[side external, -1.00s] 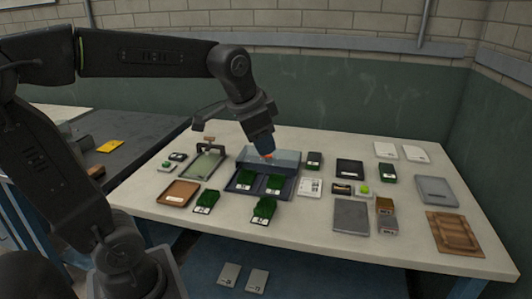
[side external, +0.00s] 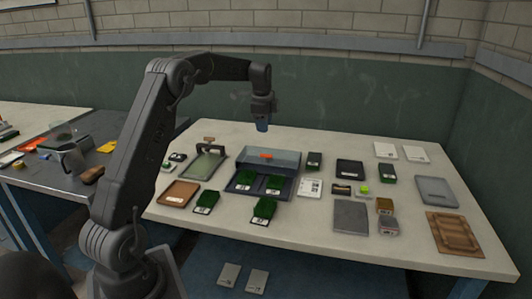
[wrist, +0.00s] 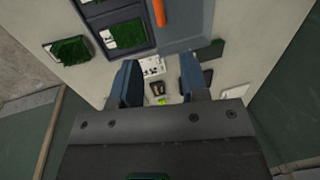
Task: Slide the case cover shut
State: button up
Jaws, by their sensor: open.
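The case (side external: 245,192) is a dark blue tray in the middle of the pale table, with green turf pieces showing in its open front part. Its grey-blue cover (side external: 285,161) lies over the back part, with an orange handle (side external: 266,156) on top. My gripper (side external: 263,127) is above the cover's far side, apart from the handle. In the wrist view my gripper (wrist: 160,84) has its two blue fingers spread with nothing between them. The case (wrist: 92,9), cover (wrist: 190,22) and orange handle (wrist: 159,13) show at the top, partly cut off.
A green tray with a clamp (side external: 204,165) and a brown tray (side external: 179,193) are at left. Grey plates (side external: 351,216), small boxes (side external: 388,227) and a wooden tray (side external: 455,232) are at right.

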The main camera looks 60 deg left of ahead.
aim_at(266, 155)
jog(key=f, duration=0.4)
jog(key=w+a+f, duration=0.1)
jog(key=f, duration=0.7)
jog(key=shift+w+a+f, duration=0.25)
jog(key=shift+w+a, duration=0.1)
grip_shut()
